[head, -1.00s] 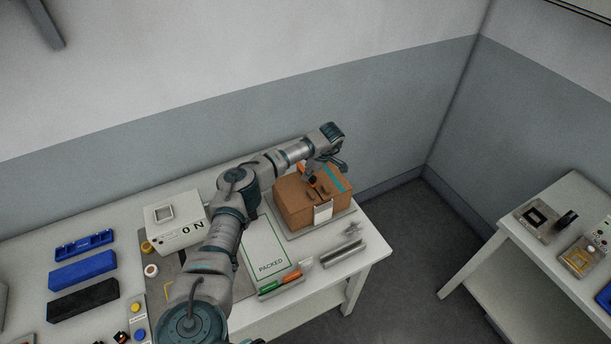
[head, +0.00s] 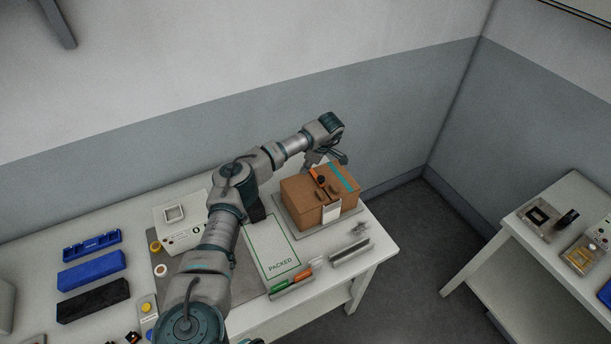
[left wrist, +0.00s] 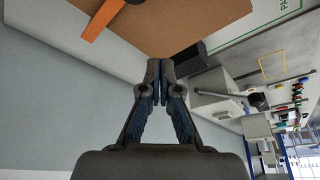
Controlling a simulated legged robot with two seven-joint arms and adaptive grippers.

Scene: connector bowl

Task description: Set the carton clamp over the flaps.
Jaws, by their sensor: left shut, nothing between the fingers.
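The brown carton (head: 299,204) stands on a grey plate at the right end of the table. An orange clamp (head: 318,177) with a dark part beside it lies across the carton's top. The orange piece also shows at the upper left of the left wrist view (left wrist: 103,20), flat against the cardboard. My left gripper (head: 309,166) is above the back of the carton, apart from the clamp. In the left wrist view its fingers (left wrist: 161,68) are together and hold nothing. The far side of the clamp is hidden from the head. My right gripper does not show.
A board marked PACKED (head: 270,247) lies left of the carton, with a tray of coloured markers (head: 292,284) in front. A grey metal channel (head: 351,252) lies near the table's right edge. A white box (head: 181,220) and blue blocks (head: 92,270) are further left.

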